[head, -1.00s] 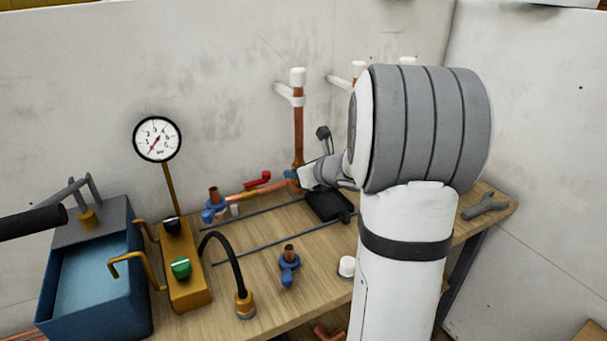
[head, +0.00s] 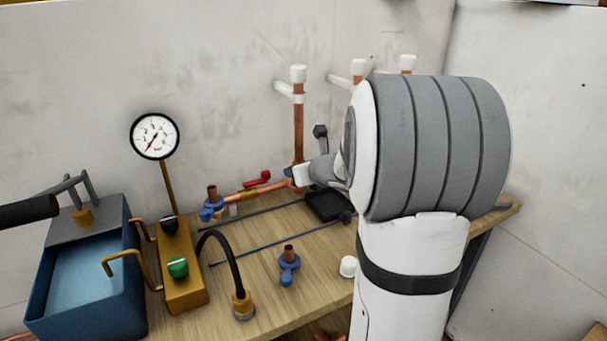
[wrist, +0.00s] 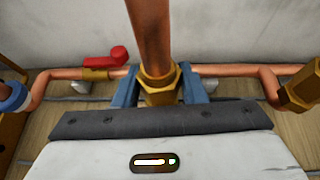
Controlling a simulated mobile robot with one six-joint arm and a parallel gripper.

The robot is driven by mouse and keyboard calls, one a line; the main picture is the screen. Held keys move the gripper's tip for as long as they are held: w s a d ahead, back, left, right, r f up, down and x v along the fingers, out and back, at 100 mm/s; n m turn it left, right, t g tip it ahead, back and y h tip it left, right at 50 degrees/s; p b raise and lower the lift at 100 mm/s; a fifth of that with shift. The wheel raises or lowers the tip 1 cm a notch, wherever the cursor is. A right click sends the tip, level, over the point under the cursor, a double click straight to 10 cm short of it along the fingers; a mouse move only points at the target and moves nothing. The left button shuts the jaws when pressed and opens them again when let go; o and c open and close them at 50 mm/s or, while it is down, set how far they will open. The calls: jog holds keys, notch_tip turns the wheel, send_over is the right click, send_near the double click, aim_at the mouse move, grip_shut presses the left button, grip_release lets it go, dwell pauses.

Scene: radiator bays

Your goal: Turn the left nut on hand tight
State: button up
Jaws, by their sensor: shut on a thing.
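The brass nut (wrist: 160,88) sits around the lower end of an upright copper pipe (wrist: 152,35) in the wrist view. My gripper (wrist: 155,88) has its blue fingers closed on either side of this nut. In the head view the same upright copper pipe (head: 298,130) rises against the wall with a white cap on top. My gripper (head: 295,173) is at its foot there, partly covered by my wrist, and the nut is hidden. Whether the nut's thread is engaged cannot be seen.
A red-handled valve (head: 258,179) is left of the pipe. A second brass fitting (wrist: 300,88) is at the right. The gauge (head: 155,136), blue pump tank (head: 80,270), black hose (head: 230,255) and blue-collared fitting (head: 289,262) occupy the bench. A white cap (head: 348,267) lies near my arm.

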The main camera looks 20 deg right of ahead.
jog(key=shift+m+h+b, duration=2.1)
jog(key=shift+h+b, duration=0.3)
jog(key=shift+b, duration=1.85)
jog(key=o, duration=0.9)
jog(key=p+v, duration=0.5)
jog(key=v, duration=0.5)
jog(key=shift+a+r, duration=0.1)
jog(key=shift+r, duration=0.05)
